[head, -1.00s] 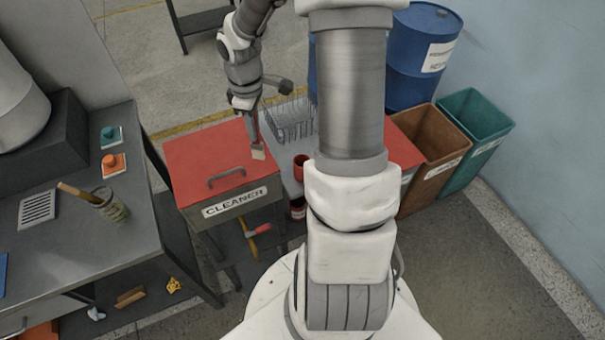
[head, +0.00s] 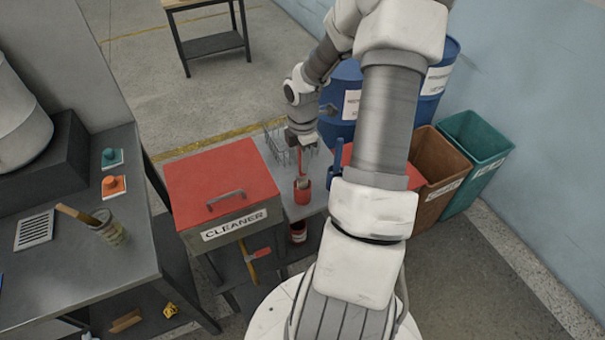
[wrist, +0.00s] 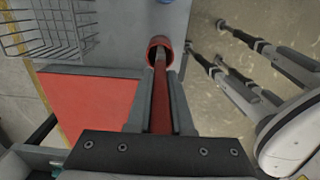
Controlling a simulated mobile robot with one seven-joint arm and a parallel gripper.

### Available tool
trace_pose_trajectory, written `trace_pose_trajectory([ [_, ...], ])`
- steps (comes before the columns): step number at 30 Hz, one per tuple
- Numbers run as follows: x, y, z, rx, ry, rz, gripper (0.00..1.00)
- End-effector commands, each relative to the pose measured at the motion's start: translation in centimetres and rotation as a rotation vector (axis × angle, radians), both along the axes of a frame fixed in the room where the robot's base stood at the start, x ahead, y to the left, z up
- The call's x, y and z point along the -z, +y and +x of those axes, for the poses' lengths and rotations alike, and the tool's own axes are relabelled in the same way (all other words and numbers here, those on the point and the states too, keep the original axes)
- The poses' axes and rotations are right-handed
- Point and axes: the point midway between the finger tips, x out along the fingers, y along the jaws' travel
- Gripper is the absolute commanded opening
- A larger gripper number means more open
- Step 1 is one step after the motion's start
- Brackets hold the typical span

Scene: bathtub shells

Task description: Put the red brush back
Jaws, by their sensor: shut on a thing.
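My gripper (head: 303,146) is shut on the red brush (head: 302,161), which hangs down with its pale bristles lowest. In the wrist view the red brush (wrist: 161,105) runs between the fingers (wrist: 158,90) towards the mouth of a red cup (wrist: 159,45). In the head view the red cup (head: 303,195) stands on the grey bench to the right of the cleaner box. The bristles overlap the cup's mouth in both views. I cannot tell how deep they are in it.
The red-lidded cleaner box (head: 222,180) is just left of the cup. A wire basket (head: 283,145) stands behind it. A blue brush handle (head: 337,158) stands close on the right, partly behind my arm. Brown (head: 440,165) and green (head: 478,150) bins stand further right.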

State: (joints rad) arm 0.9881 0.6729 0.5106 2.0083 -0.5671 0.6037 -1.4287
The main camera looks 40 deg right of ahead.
Motion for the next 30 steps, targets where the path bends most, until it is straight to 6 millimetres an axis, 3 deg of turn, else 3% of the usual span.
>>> trace_pose_trajectory([
  [10, 3.9, 0.1, 0.0, 0.001, 0.001, 0.001, 0.00],
  [21, 4.4, 0.0, 0.0, 0.002, -0.001, 0.000, 0.00],
  [22, 4.3, 0.0, 0.0, 0.002, -0.001, 0.000, 0.25],
  [24, 4.2, 0.0, 0.0, 0.002, -0.001, 0.000, 0.37],
  [26, 4.2, 0.0, 0.0, 0.002, -0.001, 0.000, 0.48],
  [30, 4.2, 0.0, 0.0, 0.002, -0.001, 0.000, 0.49],
])
